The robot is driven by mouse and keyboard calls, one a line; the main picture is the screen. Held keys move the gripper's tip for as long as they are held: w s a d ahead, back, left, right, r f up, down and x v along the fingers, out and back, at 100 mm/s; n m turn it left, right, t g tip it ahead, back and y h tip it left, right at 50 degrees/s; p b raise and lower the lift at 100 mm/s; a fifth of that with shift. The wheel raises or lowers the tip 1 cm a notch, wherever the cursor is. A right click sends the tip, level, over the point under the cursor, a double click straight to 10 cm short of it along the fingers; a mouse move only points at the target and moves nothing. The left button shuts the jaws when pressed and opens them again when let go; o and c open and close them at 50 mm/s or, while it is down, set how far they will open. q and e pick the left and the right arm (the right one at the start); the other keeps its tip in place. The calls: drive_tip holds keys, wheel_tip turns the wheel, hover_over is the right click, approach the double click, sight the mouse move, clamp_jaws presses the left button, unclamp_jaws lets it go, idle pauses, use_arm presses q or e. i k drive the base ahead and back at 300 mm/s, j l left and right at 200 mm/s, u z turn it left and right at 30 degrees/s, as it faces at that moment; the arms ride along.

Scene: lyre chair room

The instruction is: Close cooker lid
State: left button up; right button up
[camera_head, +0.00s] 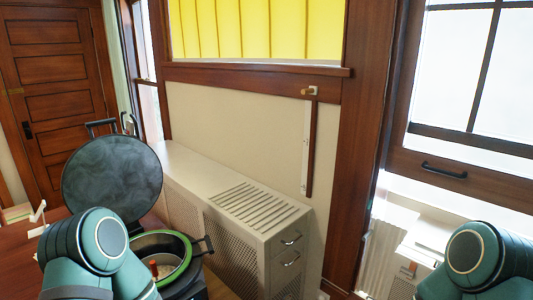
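A cooker (200,246) stands at the lower left on a brown wooden table, with a dark pot rim, a green inner ring and a side handle. Its round dark grey lid (112,178) is open and stands nearly upright behind the pot, with a handle (102,126) at its top edge. Something small and reddish shows inside the pot, too small to name. My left arm is in front of the cooker and hides part of the lid's lower edge and the pot. My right arm is at the lower right. Neither gripper shows.
A light cabinet (245,205) with a slatted top and drawers runs along the wall behind the cooker. A brown door (55,85) is at the left. A bare strip of the table (20,262) shows at the left, beside a small white object (38,212).

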sight(122, 174)
drive_tip(key=i+l, duration=0.25)
drive_tip(key=i, duration=0.15)
drive_tip(key=u, duration=1.4)
